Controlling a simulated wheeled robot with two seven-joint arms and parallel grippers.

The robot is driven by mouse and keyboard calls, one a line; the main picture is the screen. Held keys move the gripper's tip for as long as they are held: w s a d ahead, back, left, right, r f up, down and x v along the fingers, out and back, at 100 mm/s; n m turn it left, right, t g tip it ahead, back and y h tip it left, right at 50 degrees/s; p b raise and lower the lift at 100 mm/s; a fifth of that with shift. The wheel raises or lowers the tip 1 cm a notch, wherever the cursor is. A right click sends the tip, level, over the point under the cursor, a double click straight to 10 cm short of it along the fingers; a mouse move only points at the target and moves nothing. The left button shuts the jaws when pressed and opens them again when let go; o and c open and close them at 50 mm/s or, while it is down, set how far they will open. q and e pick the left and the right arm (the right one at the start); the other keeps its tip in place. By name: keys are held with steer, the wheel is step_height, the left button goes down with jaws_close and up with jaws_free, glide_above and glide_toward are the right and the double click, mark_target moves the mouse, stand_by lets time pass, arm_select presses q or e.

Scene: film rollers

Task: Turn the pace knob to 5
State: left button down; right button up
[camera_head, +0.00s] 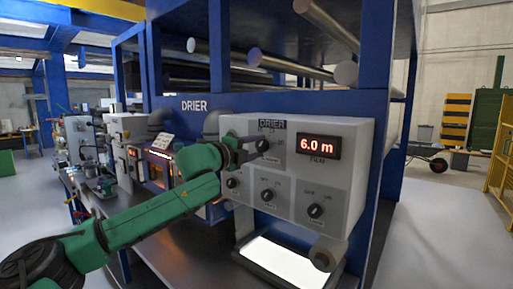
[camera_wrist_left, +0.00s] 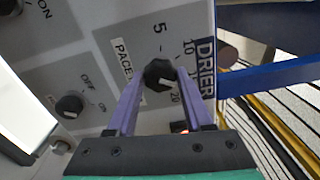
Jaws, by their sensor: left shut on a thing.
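The pace knob (camera_wrist_left: 159,75) is a dark round knob on the grey drier panel, beside the label PACE and the marks 5, 10 and 20. In the left wrist view its white mark lies at the lower right, on the side of the 20. The knob also shows in the head view (camera_head: 262,145). My left gripper (camera_head: 252,147) is at the panel, its two purple fingers (camera_wrist_left: 160,88) shut on opposite sides of the knob. The fingers hide part of the knob's edge. My right gripper is in neither view.
Several other dark knobs sit below on the panel, including one at the lower right (camera_head: 315,211). A red display (camera_head: 318,147) reads 6.0 m. A bright white plate (camera_head: 278,262) lies under the panel. Metal rollers (camera_head: 328,25) stick out above it.

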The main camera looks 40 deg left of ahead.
arm_select(q)
steer(key=n, duration=0.5)
steer(key=shift+n, duration=0.3)
steer(key=n, duration=0.5)
steer(key=shift+f, duration=0.1)
steer(key=n, duration=0.6)
steer(key=shift+d, duration=0.1)
steer(key=n, duration=0.5)
steer(key=shift+f, duration=0.1)
steer(key=shift+c, duration=1.5)
jaws_free()
